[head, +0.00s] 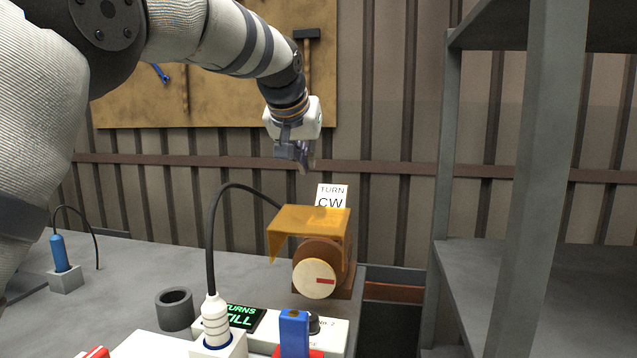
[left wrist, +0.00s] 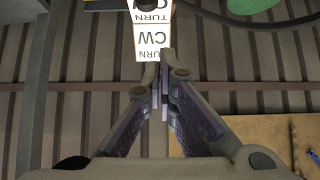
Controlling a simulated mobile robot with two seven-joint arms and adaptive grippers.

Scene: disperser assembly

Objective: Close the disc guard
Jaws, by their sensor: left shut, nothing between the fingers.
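The disc guard (head: 308,219) is an amber, see-through cover. It sits over the top of a brown housing (head: 340,283) and hangs down on the left side. Below it, the round cream disc (head: 315,279) with a red mark faces me uncovered. My left gripper (head: 302,168) is above and behind the guard, pointing down, apart from it. In the left wrist view its fingertips (left wrist: 163,88) are together with nothing between them. The white "TURN CW" sign (head: 331,196) stands behind the guard; it shows past the fingertips in the left wrist view (left wrist: 152,40). My right gripper is out of view.
A black cable arches from a white plug (head: 215,322) toward the housing. A green-lit display (head: 243,316), a blue block (head: 294,333) and a dark ring (head: 174,309) are on the bench. A grey shelf (head: 553,190) stands at right. Air above the guard is free.

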